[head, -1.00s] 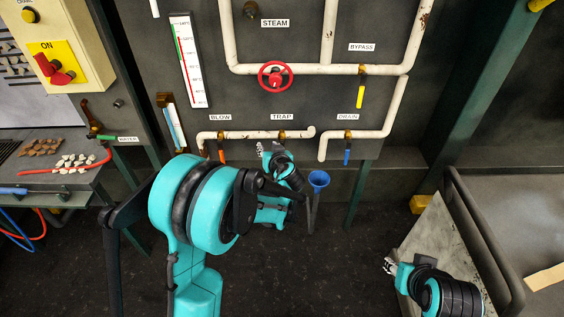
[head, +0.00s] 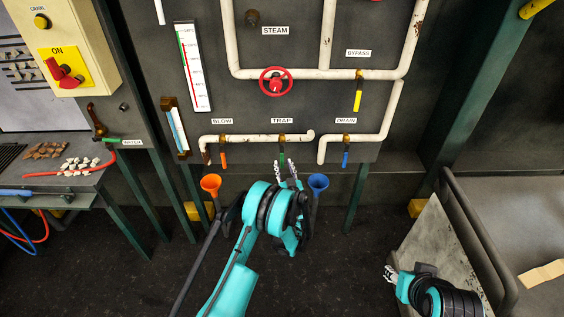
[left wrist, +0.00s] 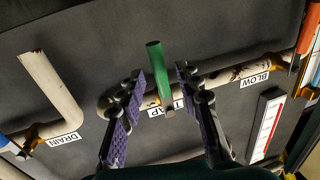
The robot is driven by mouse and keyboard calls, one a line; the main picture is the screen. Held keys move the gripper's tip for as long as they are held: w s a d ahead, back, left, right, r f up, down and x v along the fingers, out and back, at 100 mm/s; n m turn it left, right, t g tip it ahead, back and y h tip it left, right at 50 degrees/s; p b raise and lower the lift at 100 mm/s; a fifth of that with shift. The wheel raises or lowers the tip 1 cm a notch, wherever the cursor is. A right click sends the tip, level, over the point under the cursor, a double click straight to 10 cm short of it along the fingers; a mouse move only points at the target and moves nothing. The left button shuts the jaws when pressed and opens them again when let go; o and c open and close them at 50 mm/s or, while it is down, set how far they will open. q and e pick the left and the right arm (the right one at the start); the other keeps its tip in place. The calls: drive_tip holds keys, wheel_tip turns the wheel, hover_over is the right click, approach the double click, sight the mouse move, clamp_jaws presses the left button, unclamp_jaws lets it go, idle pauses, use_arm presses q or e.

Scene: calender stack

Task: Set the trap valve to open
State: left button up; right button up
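The trap valve's green handle (head: 282,157) hangs straight down from the pipe under the TRAP label (head: 282,121). My left gripper (head: 285,168) is just below and around it in the head view, fingers pointing up at the panel. In the left wrist view, the green handle (left wrist: 155,68) stands between the two spread fingers of the left gripper (left wrist: 158,85), with a gap on each side. The left gripper is open and empty. My right gripper (head: 390,273) is at the lower right, far from the valve; its finger opening is too small to judge.
The orange blow handle (head: 223,160) and blue drain handle (head: 345,158) hang on either side. An orange funnel (head: 210,184) and a blue funnel (head: 318,182) stand below the panel. A red steam wheel (head: 276,82) and yellow bypass handle (head: 358,96) are above. A cart (head: 480,225) stands at right.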

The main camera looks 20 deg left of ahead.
sight(282, 162)
use_arm(q)
drive_tip(key=shift+b+x, duration=0.35)
drive_tip(key=shift+x, duration=1.35)
clamp_jaws()
